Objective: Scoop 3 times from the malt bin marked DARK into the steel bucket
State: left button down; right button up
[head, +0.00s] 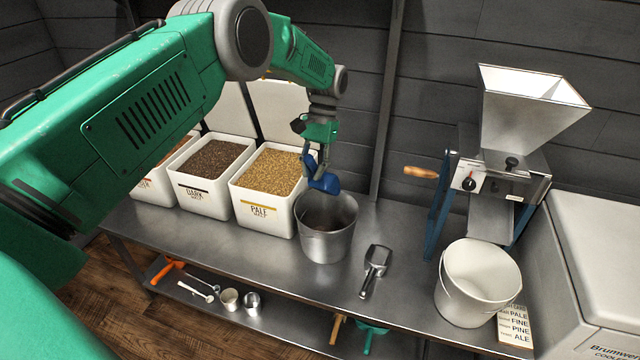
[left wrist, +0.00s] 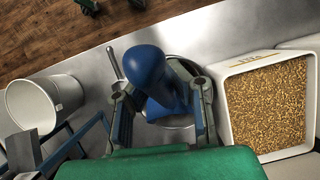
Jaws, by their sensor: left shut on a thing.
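The bin marked DARK (head: 205,195) is white, holds dark brown malt and stands on the steel bench, left of the bin marked PALE (head: 262,220). The steel bucket (head: 326,245) stands right of the PALE bin, with something dark low inside it. My left gripper (head: 318,165) is shut on a blue scoop (head: 326,183), held above the bucket's rim. In the left wrist view the blue scoop (left wrist: 147,66) sits between the fingers (left wrist: 162,110), with the bucket (left wrist: 180,70) partly hidden behind it. Whether the scoop holds malt cannot be seen. My right gripper is not in view.
A metal scoop (head: 375,268) lies on the bench right of the bucket. Further right are a grain mill (head: 500,170), a white bucket (head: 477,285) and a card (head: 515,325). A third bin (head: 150,190) is partly hidden by my arm. Small tools lie on the lower shelf.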

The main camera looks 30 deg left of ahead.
aim_at(308, 159)
pick_arm(q)
jog(key=shift+s+d+r+t+p, duration=0.2)
jog(key=shift+r+t+p, duration=0.55)
jog(key=shift+p, duration=0.9)
jog(key=shift+s+t+p, duration=0.15)
jog(key=shift+t+p, duration=0.6)
jog(key=shift+p, duration=0.05)
jog(key=shift+s+a+r+t+y+p, duration=0.15)
jog(key=shift+t+y+p, duration=0.25)
jog(key=shift+t+p, duration=0.25)
jog(key=shift+s+t, duration=0.1)
jog(key=shift+t, duration=0.45)
jog(key=shift+s+r+t, duration=0.1)
jog(key=shift+r+t, duration=0.05)
jog(key=shift+t, duration=0.55)
jog(key=shift+s+d+r+t, duration=0.1)
jog(key=shift+d+t, duration=0.1)
jog(key=shift+t, duration=0.6)
jog(key=shift+r+t+y, duration=0.25)
jog(key=shift+t+y, duration=0.05)
jog(key=shift+t, duration=0.2)
